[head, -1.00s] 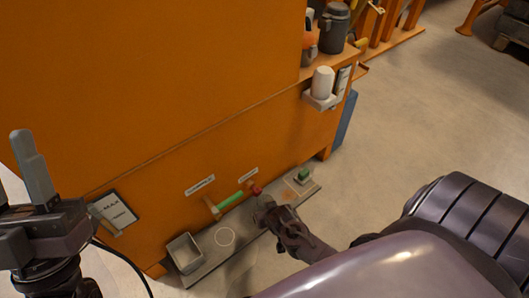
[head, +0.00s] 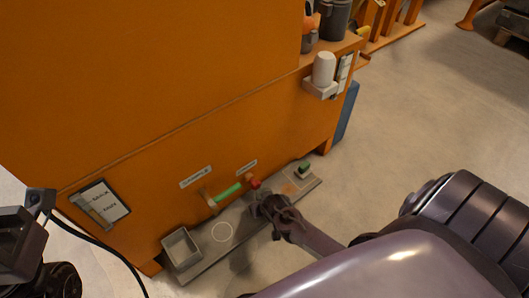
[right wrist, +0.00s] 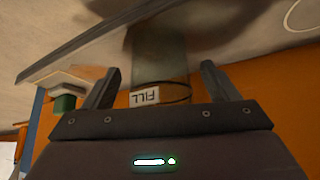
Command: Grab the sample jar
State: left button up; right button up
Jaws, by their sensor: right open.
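A clear grey-green cylinder with a white FILL label, which looks like the sample jar (right wrist: 160,68), shows in the right wrist view. It stands between the lines of my right gripper's two fingers (right wrist: 160,85). The fingers are spread with room on both sides, and I see no contact. In the head view my right gripper (head: 265,206) is low over the grey ledge, beside the orange cabinet; it hides the jar there. My left gripper (head: 38,208) is at the left edge, partly cut off, and its jaw state is unclear.
The grey ledge (head: 245,234) carries an open grey bin (head: 181,250), a white ring (head: 222,232) and a small green-topped item (head: 304,168). A green-handled valve (head: 228,192) and red knob (head: 253,183) stick out from the orange cabinet (head: 150,90).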

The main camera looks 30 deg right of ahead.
jog(key=c, duration=1.1)
jog(key=shift+r, duration=0.15)
